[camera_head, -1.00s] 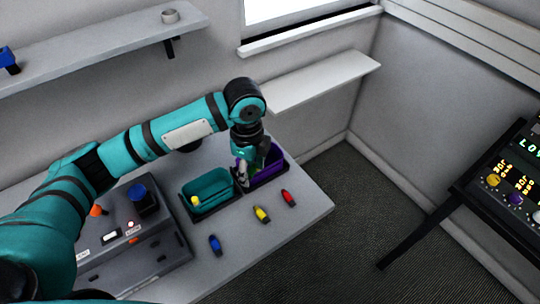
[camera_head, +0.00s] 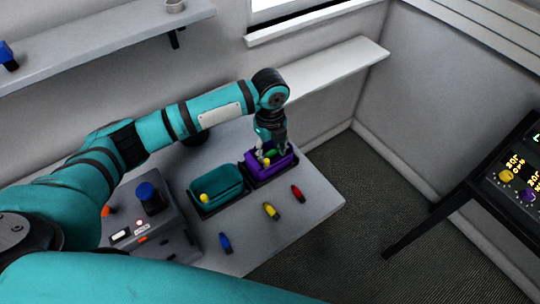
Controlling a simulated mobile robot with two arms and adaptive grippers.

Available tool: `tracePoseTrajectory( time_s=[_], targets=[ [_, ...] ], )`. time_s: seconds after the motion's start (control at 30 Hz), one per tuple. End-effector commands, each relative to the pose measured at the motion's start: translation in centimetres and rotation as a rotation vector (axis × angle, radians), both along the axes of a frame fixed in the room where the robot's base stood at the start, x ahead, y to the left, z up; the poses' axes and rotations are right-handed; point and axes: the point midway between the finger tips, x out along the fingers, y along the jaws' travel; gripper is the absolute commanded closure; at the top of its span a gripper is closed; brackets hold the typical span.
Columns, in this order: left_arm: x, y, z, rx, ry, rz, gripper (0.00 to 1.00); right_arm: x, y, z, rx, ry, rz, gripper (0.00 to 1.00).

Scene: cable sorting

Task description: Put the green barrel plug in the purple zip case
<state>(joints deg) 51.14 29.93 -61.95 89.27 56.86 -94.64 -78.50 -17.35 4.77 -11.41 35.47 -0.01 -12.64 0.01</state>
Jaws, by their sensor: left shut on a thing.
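The purple zip case (camera_head: 268,168) stands open in a dark tray at the table's back right. My left gripper (camera_head: 266,157) points down at the case's opening. It is shut on the green barrel plug (camera_head: 271,154), which shows between its fingers at or just above the case's mouth. A small yellow spot shows by the fingertips; I cannot tell what it is. The plug's lower part is hidden. My right gripper is not in view.
A teal case (camera_head: 217,188) with a yellow piece inside stands left of the purple one. Blue (camera_head: 225,242), yellow (camera_head: 271,211) and red (camera_head: 298,193) plugs lie in front. A grey device with a blue knob (camera_head: 148,197) stands at left. A shelf runs along the wall.

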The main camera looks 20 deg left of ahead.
Motion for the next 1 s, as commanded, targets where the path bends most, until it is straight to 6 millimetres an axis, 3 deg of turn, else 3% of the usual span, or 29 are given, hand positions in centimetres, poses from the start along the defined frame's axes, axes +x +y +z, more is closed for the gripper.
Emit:
tracePoseTrajectory(
  time_s=[0.27, 0.63, 0.67, 0.7, 0.8, 1.0],
  targets=[
    [-0.1, 0.1, -3.4, 0.003, 0.003, 0.001, 0.80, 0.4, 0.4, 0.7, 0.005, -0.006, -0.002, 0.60],
    [-0.1, 0.1, -4.0, 0.001, 0.000, 0.001, 0.80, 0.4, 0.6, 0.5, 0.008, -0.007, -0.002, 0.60],
    [0.0, 0.1, -3.9, 0.001, 0.000, 0.001, 0.50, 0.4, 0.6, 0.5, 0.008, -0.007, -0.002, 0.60],
    [0.0, 0.1, -3.9, 0.001, 0.000, 0.001, 0.44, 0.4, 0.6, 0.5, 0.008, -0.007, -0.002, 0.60],
    [0.0, 0.1, -3.9, 0.001, 0.000, 0.001, 0.31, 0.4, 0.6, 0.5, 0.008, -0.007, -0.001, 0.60],
    [0.0, 0.1, -3.9, 0.001, 0.000, 0.001, 0.30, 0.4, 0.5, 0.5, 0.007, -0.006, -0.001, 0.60]
  ],
)
